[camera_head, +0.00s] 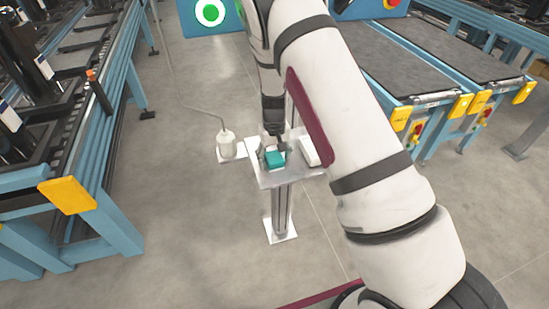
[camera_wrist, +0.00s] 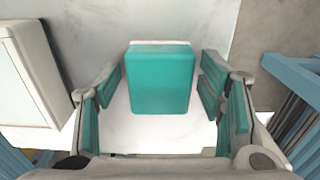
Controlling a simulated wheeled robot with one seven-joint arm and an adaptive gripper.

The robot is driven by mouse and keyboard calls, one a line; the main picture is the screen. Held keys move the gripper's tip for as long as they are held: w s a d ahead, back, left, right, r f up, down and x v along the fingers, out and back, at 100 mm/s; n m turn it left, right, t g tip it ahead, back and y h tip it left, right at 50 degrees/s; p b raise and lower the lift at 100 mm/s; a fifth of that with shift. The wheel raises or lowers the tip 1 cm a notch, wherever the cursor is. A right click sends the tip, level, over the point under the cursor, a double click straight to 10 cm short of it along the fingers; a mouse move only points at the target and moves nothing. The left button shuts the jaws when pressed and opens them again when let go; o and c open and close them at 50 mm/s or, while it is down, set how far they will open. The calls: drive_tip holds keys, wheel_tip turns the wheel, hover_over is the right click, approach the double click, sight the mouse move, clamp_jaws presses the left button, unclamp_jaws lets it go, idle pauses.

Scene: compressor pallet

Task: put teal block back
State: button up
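A teal block (camera_wrist: 160,82) lies between the spread fingers of my gripper (camera_wrist: 162,85) in the wrist view, with a gap on each side. My gripper is open, and its finger pads are teal too. In the head view the teal block (camera_head: 275,159) sits on a small white stand (camera_head: 285,178), and my gripper (camera_head: 274,142) is right at it from above. Part of the stand is hidden by my arm.
A white box-like item (camera_wrist: 25,75) stands on the left in the wrist view. It also shows beside my arm in the head view (camera_head: 310,150). A white bottle-like object (camera_head: 227,144) stands left of the stand. Blue-framed conveyors (camera_head: 105,110) flank both sides, with open grey floor between.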

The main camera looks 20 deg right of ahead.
wheel_tip(320, 180, up, 12)
drive_tip(key=b, duration=0.2)
wheel_tip(320, 180, up, 11)
drive_tip(key=t, duration=0.1)
hover_over(274, 157)
drive_tip(key=s, duration=0.5)
drive_tip(key=s+r+t, duration=0.2)
drive_tip(key=s+r, duration=0.5)
drive_tip(key=s, duration=0.5)
drive_tip(key=s+r+t, duration=0.2)
drive_tip(key=s+r, duration=0.4)
drive_tip(key=s, duration=0.7)
drive_tip(key=shift+r+t, duration=0.3)
drive_tip(key=shift+r, duration=0.05)
drive_tip(key=shift+s+r+p, duration=0.1)
drive_tip(key=shift+p, duration=0.25)
